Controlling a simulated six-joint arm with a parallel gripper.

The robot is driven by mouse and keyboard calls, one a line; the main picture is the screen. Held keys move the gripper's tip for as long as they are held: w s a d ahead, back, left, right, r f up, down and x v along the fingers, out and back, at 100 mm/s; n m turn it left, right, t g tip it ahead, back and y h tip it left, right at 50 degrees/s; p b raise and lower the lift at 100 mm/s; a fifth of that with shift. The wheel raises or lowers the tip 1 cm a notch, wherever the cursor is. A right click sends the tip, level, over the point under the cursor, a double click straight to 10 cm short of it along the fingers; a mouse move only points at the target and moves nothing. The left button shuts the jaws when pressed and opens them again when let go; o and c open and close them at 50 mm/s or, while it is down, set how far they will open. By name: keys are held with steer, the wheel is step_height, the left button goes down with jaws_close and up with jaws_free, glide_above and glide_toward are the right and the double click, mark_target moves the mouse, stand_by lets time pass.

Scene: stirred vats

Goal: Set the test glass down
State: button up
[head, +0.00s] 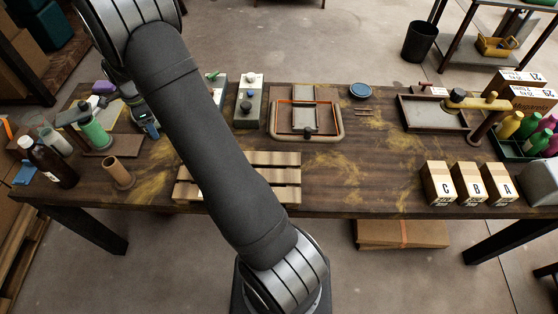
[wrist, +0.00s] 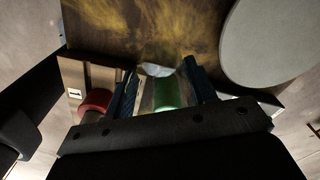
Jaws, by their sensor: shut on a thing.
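My gripper (head: 147,124) is low over the left part of the table in the head view, partly hidden by my own arm. In the wrist view its two dark blue fingers (wrist: 160,75) are shut on the test glass (wrist: 157,69), whose pale, clear end shows between the fingertips. A green cylindrical shape (wrist: 167,92) shows between the fingers; I cannot tell if it is inside the glass or behind it. The held glass is not clear in the head view, so its gap to the table cannot be told.
A green cylinder on a stand (head: 95,132), a brown bottle (head: 45,160) and a tan tube (head: 118,172) stand at the left. A slatted wooden rack (head: 286,175) lies at the front middle. The table between it and the boxes (head: 437,183) is mostly clear.

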step_height(320, 180, up, 5)
steer(key=shift+r, duration=0.1)
steer(key=w+d+r+m, duration=0.15)
steer(key=w+d, duration=0.25)
steer(key=d, duration=0.5)
steer(key=w+d+f+m, duration=0.1)
steer(key=w+d+m, duration=0.2)
steer(key=d, duration=0.7)
steer(key=d+m, duration=0.4)
steer(key=d, duration=1.6)
steer(key=s+d+m, duration=0.3)
steer(key=s+d, duration=0.4)
steer(key=d, duration=0.4)
steer(key=s+d+m, duration=0.4)
steer(key=s+d, duration=0.3)
steer(key=d, duration=0.3)
steer(key=s+d+m, duration=0.4)
steer(key=s+d, duration=0.3)
steer(key=s, duration=0.6)
steer(key=w+a+f, duration=0.1)
steer(key=w+f, duration=0.2)
steer(key=f, duration=0.1)
steer(key=w+a+f, duration=0.2)
steer(key=w+f, duration=0.1)
steer(key=f, duration=0.1)
steer(key=w+a+f, duration=0.2)
steer(key=w+f, duration=0.2)
steer(key=shift+f, duration=2.1)
